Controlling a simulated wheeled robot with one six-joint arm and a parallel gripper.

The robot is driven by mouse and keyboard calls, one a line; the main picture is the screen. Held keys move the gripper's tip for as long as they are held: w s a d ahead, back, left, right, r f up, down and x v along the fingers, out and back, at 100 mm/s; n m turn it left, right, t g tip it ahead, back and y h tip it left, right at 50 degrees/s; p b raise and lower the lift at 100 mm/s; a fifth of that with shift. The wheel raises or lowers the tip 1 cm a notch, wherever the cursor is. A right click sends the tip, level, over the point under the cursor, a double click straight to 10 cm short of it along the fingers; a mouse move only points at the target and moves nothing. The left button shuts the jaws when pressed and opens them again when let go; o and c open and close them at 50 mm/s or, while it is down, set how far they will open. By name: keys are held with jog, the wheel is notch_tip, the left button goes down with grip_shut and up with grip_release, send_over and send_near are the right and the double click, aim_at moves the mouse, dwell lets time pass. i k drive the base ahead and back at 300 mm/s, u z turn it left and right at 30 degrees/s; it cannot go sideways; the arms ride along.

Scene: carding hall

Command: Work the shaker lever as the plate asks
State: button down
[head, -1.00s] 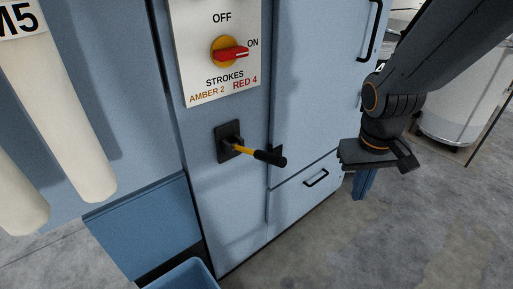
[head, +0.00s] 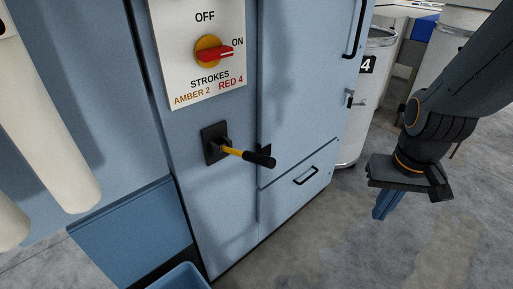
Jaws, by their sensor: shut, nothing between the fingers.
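The shaker lever (head: 248,155) is a yellow rod with a black grip. It sticks out from a black mount (head: 214,143) on the blue cabinet, pointing right and slightly down. Above it the white plate (head: 182,70) reads OFF, ON, STROKES, AMBER 2 and RED 4. The red switch knob (head: 214,52) on its yellow disc points toward ON. My gripper (head: 382,207) is shut and empty, well to the right of the lever and apart from it, with its fingers pointing down.
A blue cabinet drawer (head: 297,180) with a black handle lies right of the lever. A blue bin (head: 182,277) stands at the bottom. White tubes (head: 50,130) stand at the left. A white drum marked 4 (head: 352,130) is behind the cabinet. Grey floor is clear at lower right.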

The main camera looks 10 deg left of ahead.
aim_at(265, 161)
jog(key=z, duration=0.75)
jog(key=i, duration=0.65)
jog(key=u, duration=2)
